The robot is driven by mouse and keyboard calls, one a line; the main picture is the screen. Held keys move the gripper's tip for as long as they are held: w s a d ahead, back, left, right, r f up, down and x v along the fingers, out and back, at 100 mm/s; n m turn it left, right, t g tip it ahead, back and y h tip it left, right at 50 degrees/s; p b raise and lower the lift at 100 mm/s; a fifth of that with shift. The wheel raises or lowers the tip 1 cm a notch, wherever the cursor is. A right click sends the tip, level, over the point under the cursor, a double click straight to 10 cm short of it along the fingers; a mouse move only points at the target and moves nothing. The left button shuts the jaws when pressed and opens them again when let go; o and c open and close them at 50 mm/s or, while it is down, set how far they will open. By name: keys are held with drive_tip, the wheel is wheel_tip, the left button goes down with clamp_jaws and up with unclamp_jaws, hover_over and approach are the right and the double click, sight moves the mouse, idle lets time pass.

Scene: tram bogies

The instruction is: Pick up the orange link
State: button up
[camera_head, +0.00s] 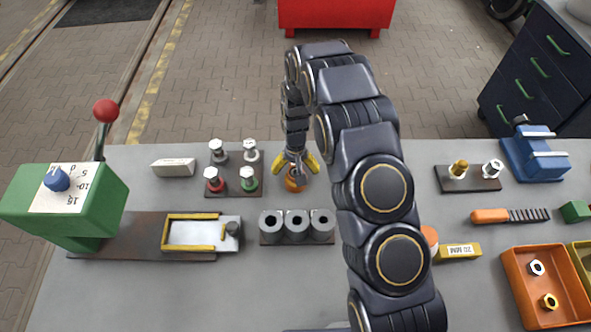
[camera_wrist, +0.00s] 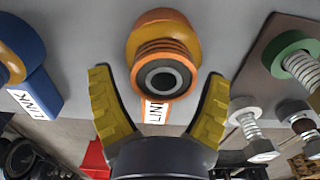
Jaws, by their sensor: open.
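The orange link (camera_head: 294,184) is on the grey bench, just right of the bolt stand. In the wrist view the orange link (camera_wrist: 158,28) shows a rounded orange body, a dark ringed bore and a white "LINK" label. My gripper (camera_head: 296,164) is open over it, with one yellow finger to either side. In the wrist view my gripper (camera_wrist: 157,76) has its fingers spread left and right of the link's ringed end, with visible gaps. Nothing is held. My gripper partly covers the link in the head view.
A bolt stand (camera_head: 232,193) with upright bolts is close on the left. A block of grey sleeves (camera_head: 297,241) is in front. A blue link (camera_wrist: 28,75) shows at the wrist view's left. A green lever press (camera_head: 85,215) stands far left; an orange bin (camera_head: 512,285) is right.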

clamp_jaws()
idle(0.3)
